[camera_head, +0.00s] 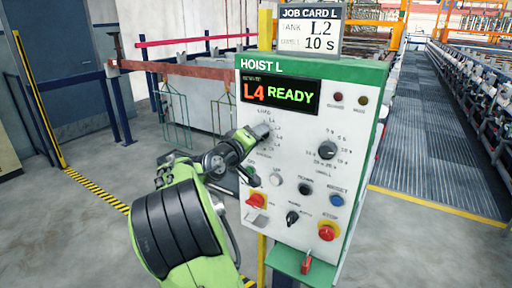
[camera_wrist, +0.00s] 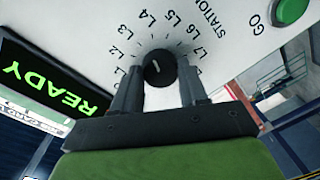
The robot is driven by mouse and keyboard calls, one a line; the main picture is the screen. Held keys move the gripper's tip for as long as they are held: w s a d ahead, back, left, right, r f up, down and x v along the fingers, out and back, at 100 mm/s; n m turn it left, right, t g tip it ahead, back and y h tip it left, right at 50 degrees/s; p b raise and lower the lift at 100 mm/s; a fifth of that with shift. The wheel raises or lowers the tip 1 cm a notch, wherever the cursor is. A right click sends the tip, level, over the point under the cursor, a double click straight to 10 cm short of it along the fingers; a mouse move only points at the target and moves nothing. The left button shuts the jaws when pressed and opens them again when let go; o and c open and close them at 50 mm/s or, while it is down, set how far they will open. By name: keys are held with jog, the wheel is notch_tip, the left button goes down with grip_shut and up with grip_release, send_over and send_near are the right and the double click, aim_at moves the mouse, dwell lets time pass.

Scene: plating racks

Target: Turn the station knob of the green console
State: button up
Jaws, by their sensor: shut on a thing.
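The green console (camera_head: 372,78), marked HOIST L, stands upright in the head view with a white panel. Its display (camera_head: 280,95) reads "L4 READY". The black station knob (camera_wrist: 158,66) sits inside a ring of labels L1 to L7 in the wrist view. Its white mark points up, slightly left, roughly toward L4. My gripper (camera_wrist: 159,80) has one finger on each side of the knob and is shut on it. In the head view my gripper (camera_head: 261,132) reaches the panel's upper left and mostly hides the knob. A job card (camera_head: 311,32) on top shows tank L2, 10 s.
A second dial (camera_head: 327,150) is on the panel's right. A blue button (camera_head: 336,199), a red stop button (camera_head: 327,232) and several switches sit lower. A green GO button (camera_wrist: 291,11) is beside the knob in the wrist view. Grey floor is open at left.

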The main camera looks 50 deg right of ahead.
jog(key=shift+f+m+b, duration=0.15)
jog(key=shift+m+b, duration=1.6)
jog(key=shift+f+m+b, duration=0.1)
jog(key=shift+m+b, duration=1.6)
jog(key=shift+m, duration=0.05)
jog(key=shift+t, duration=0.3)
jog(key=o, duration=1.1)
jog(key=shift+r, duration=0.15)
jog(key=shift+c, duration=0.2)
jog(key=s+a, duration=0.2)
jog(key=a, duration=1.3)
jog(key=shift+s+a+r+p, duration=0.2)
jog(key=shift+a+r+p, duration=0.05)
jog(key=shift+a+p, duration=0.1)
